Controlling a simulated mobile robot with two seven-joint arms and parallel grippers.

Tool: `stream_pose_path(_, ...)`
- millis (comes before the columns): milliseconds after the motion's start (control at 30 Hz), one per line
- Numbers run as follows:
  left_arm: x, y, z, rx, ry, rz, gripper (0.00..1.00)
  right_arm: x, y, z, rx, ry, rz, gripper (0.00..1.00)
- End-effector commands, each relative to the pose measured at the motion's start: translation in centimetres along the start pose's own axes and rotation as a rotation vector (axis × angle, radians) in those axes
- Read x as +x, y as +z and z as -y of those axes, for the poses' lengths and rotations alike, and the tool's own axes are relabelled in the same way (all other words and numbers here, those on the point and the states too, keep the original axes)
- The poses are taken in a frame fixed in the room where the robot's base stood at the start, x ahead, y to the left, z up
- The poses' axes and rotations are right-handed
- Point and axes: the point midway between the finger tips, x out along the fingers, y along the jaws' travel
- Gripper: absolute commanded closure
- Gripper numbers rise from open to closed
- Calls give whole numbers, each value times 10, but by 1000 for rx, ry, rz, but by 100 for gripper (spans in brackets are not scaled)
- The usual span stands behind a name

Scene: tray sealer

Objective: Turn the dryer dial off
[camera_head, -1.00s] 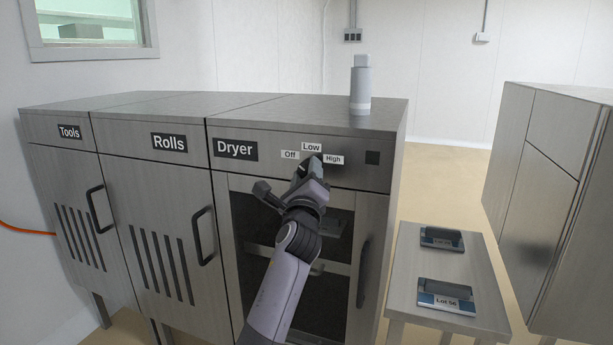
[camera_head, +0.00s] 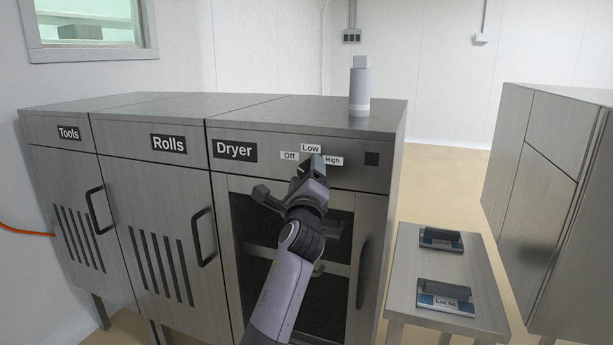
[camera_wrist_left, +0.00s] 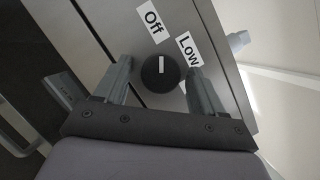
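The dryer dial (camera_wrist_left: 161,76) is a round black knob with a white mark, seen in the left wrist view. The mark runs upright in that picture, its upper end closer to the direction of the Off label (camera_wrist_left: 153,17) than of the Low label (camera_wrist_left: 187,48). My left gripper (camera_wrist_left: 158,66) is open, with one finger on each side of the dial and gaps visible between; contact cannot be made out. In the head view my left gripper (camera_head: 311,167) is at the dryer panel (camera_head: 270,142) and hides the dial. My right gripper is not in view.
A grey bottle (camera_head: 360,88) stands on top of the dryer. The dryer door's handle (camera_head: 364,273) is below right. A small table (camera_head: 412,262) with lot-labelled items stands to the right, with another steel cabinet (camera_head: 545,190) beyond it.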

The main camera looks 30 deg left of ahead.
Motion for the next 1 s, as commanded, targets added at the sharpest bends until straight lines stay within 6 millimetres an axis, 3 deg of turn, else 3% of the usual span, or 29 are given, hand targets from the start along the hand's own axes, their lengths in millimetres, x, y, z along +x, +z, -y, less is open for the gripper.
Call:
stream_pose_path(267,-4,0,0,3,-1,1,31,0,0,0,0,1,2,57)
stream_pose_path(700,-58,-1,-1,2,0,-1,31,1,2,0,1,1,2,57)
stream_pose_path(1000,-72,0,0,1,0,0,31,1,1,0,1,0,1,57)
